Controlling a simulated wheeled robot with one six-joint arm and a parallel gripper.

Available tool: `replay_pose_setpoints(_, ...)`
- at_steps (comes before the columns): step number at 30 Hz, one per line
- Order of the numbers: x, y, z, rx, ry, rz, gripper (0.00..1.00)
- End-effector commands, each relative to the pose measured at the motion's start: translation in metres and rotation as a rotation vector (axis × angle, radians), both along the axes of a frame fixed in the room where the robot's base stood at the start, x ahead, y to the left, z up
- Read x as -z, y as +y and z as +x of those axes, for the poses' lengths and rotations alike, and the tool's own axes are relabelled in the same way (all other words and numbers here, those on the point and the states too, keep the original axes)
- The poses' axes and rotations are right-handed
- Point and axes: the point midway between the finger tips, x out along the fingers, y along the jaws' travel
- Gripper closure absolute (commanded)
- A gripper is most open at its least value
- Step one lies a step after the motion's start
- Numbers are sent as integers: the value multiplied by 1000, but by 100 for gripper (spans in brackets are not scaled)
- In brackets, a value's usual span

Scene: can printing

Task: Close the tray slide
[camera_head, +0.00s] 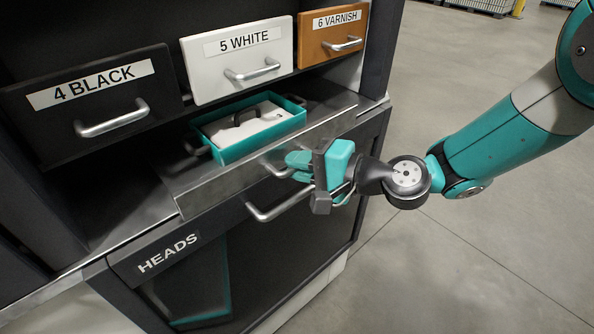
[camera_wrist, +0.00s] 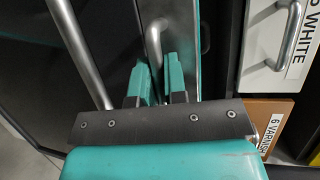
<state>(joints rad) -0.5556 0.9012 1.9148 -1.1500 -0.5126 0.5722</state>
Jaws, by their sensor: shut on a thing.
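The tray slide (camera_head: 215,185) is a grey metal shelf with an upright front plate, and it stands partly out of the cabinet below the drawers. A teal tray (camera_head: 229,152) with a white insert and dark handles sits on it. My gripper (camera_head: 298,162) is at the slide's front, shut on the slide's bar handle (camera_head: 272,168). In the wrist view the teal fingertips (camera_wrist: 159,82) close around the slide handle (camera_wrist: 153,42) against the metal front. My gripper hides part of the handle in the head view.
Drawers labelled 4 BLACK (camera_head: 95,105), 5 WHITE (camera_head: 235,58) and 6 VARNISH (camera_head: 332,33) are above, all with bar handles. Below is the HEADS drawer (camera_head: 160,262), whose long handle (camera_head: 270,213) runs close under my gripper. The floor (camera_head: 480,230) at right is clear.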

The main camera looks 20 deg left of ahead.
Motion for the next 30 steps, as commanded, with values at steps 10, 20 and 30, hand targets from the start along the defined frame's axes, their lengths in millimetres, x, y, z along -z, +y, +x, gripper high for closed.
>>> replay_pose_setpoints(10,0,0,0,1,0,0,77)
replay_pose_setpoints(20,0,-1,0,0,0,0,77)
replay_pose_setpoints(30,-5,-51,-2,6,2,0,77)
